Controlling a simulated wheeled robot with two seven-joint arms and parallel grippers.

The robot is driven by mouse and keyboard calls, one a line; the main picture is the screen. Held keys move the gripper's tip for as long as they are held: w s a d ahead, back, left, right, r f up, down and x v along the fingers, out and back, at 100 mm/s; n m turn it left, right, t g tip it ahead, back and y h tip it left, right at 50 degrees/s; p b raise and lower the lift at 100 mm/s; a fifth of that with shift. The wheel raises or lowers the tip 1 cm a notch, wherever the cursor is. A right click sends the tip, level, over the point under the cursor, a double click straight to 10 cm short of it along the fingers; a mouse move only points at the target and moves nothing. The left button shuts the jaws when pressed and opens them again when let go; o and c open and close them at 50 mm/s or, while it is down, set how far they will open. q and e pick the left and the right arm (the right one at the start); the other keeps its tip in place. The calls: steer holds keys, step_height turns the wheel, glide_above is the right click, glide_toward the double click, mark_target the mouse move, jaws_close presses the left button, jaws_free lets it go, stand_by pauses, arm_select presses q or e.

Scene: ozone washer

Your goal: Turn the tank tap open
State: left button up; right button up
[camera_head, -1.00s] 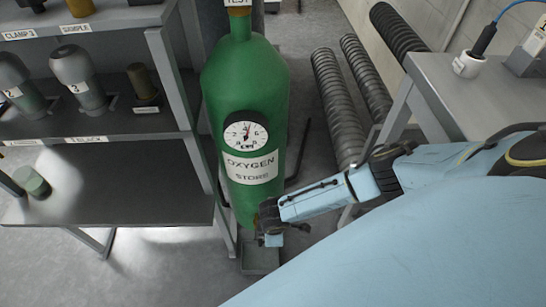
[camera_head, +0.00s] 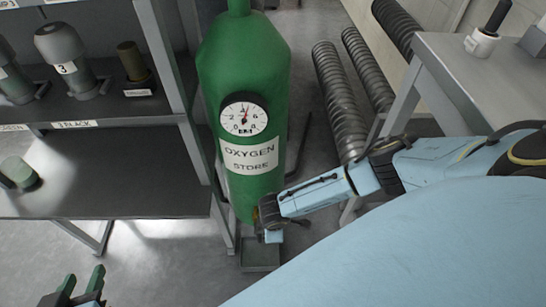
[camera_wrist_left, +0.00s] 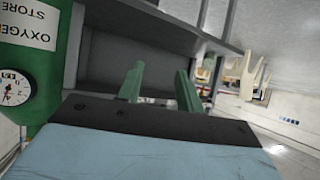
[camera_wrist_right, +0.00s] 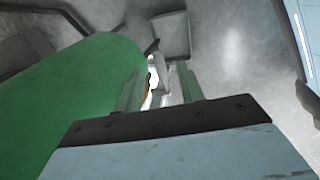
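The green tank (camera_head: 245,62) stands upright in the middle of the head view, with a round gauge (camera_head: 244,117) and an "OXYGEN STORE" label (camera_head: 249,155). My right gripper (camera_wrist_right: 160,85) is at the tank's foot; its fingers are apart in the right wrist view. A small pale, partly yellow piece (camera_wrist_right: 152,80), seemingly the tap, shows between them beside the tank; I cannot tell whether they touch it. In the head view this spot is mostly hidden by my right wrist. My left gripper (camera_head: 80,286) is open and empty at the lower left; its fingers also show in the left wrist view (camera_wrist_left: 160,85).
A grey shelf (camera_head: 110,180) with several jars stands left of the tank. Dark ribbed hoses (camera_head: 340,100) lie to its right, near a grey table (camera_head: 470,85). A small grey tray (camera_head: 260,256) is on the floor below the tank's foot. The floor at the lower left is open.

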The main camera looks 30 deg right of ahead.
steer(key=shift+w+d+f+b, duration=0.1)
steer(key=shift+f+b, duration=0.55)
steer(key=shift+f, duration=0.05)
steer(key=shift+w+f+b, duration=0.1)
steer(key=shift+f+b, duration=0.45)
steer(key=shift+b, duration=0.1)
arm_select(q)
steer(key=w+d+r+t+h, duration=0.1)
steer(key=r+t, duration=0.3)
steer(key=r, duration=0.2)
steer(key=w+d+r+t+h, duration=0.1)
steer(key=d+r+t+h, duration=0.1)
steer(key=r+t, duration=0.2)
steer(key=shift+w+r, duration=0.3)
steer(key=shift+r, duration=0.55)
arm_select(e)
steer(key=shift+c, duration=0.5)
jaws_close()
